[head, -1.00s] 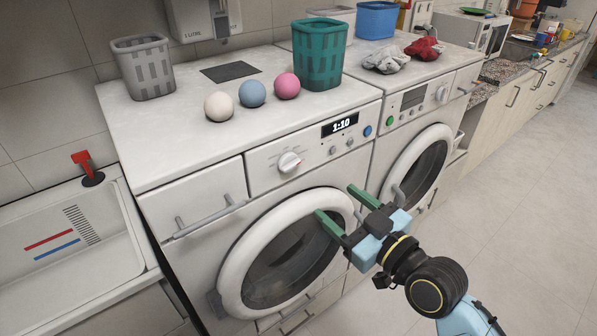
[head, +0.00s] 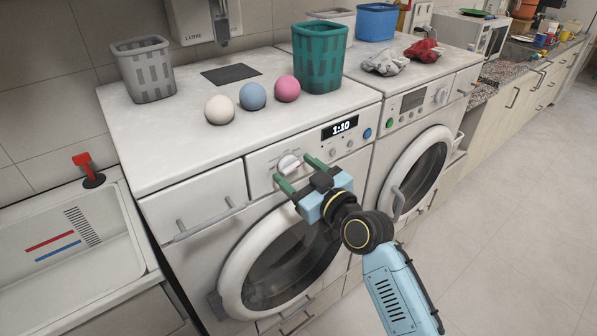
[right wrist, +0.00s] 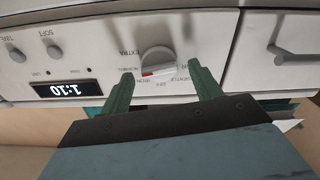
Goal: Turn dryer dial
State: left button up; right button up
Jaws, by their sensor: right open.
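The round white dial (head: 289,162) is on the front panel of the left machine, beside the 1:10 display. In the right wrist view the dial (right wrist: 157,59) shows a red mark and sits a little beyond the green fingertips, between their lines. My right gripper (head: 291,169) is open, with one finger toward each side of the dial. I cannot tell whether either finger touches it. The fingers also show in the right wrist view (right wrist: 160,76), with nothing between them. My left gripper is not in view.
The 1:10 display (head: 340,127) and small knobs are right of the dial. A drawer with a bar handle (head: 210,219) is to its left, the round door (head: 232,262) below. Balls (head: 253,96) and baskets (head: 320,58) stand on top. A second machine (head: 420,120) adjoins on the right.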

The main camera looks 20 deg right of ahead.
jog(key=c, duration=1)
jog(key=shift+o, duration=0.2)
jog(key=m+p, duration=0.3)
jog(key=shift+d+r+m, duration=0.1)
jog(key=shift+r+m, duration=0.05)
jog(key=shift+m, duration=0.25)
jog(key=shift+m+p, duration=1.05)
jog(key=shift+m, duration=1.05)
jog(key=o, duration=1)
jog(key=shift+c, duration=0.2)
jog(key=shift+d+f, duration=0.1)
jog(key=shift+f, duration=0.1)
